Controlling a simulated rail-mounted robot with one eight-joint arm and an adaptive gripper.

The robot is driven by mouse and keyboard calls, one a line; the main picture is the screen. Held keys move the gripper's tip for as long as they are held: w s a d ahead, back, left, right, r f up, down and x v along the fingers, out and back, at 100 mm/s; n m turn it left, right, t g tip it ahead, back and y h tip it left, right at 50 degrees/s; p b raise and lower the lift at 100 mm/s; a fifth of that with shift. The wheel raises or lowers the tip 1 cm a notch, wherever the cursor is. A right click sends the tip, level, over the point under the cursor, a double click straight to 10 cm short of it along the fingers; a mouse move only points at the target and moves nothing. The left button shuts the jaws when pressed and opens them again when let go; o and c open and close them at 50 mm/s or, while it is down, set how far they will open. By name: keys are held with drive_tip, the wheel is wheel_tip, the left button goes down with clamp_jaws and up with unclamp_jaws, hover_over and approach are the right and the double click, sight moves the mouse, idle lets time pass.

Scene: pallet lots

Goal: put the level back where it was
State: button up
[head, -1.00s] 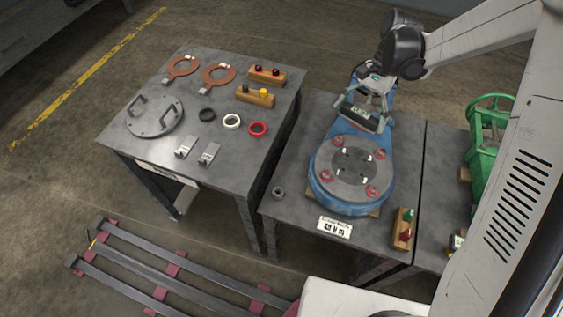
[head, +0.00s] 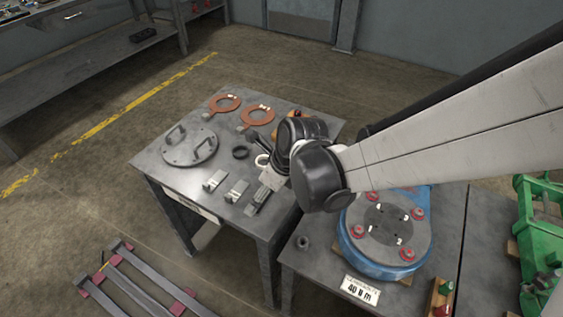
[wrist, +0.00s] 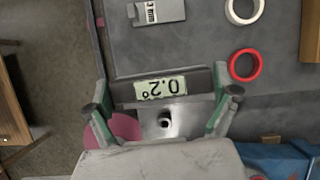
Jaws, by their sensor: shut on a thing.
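The level is a dark bar with a lit display reading 0.2° (wrist: 160,88), seen upside down in the wrist view. My gripper (wrist: 162,98) is shut on it, one finger at each end. In the head view my gripper (head: 268,186) is over the front right part of the left table (head: 180,182), beside two grey plates. The level is small and partly hidden there. I cannot tell whether it touches the tabletop.
A grey plate marked 3 mm (wrist: 158,12), a white ring (wrist: 243,10) and a red ring (wrist: 244,65) lie near the level. Copper rings (head: 257,115) and a handled disc (head: 190,147) lie farther back. The blue flanged part (head: 352,246) stands on the right table.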

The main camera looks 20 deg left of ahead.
drive_tip(key=shift+s+a+f, duration=0.2)
drive_tip(key=shift+s+a, duration=0.2)
drive_tip(key=shift+s, duration=0.1)
drive_tip(key=shift+w+f+b, duration=0.1)
drive_tip(key=shift+f+b, duration=1.55)
drive_tip(key=shift+f, duration=0.65)
drive_tip(key=shift+f, duration=0.15)
drive_tip(key=o, duration=1.1)
drive_tip(key=shift+o, duration=0.2)
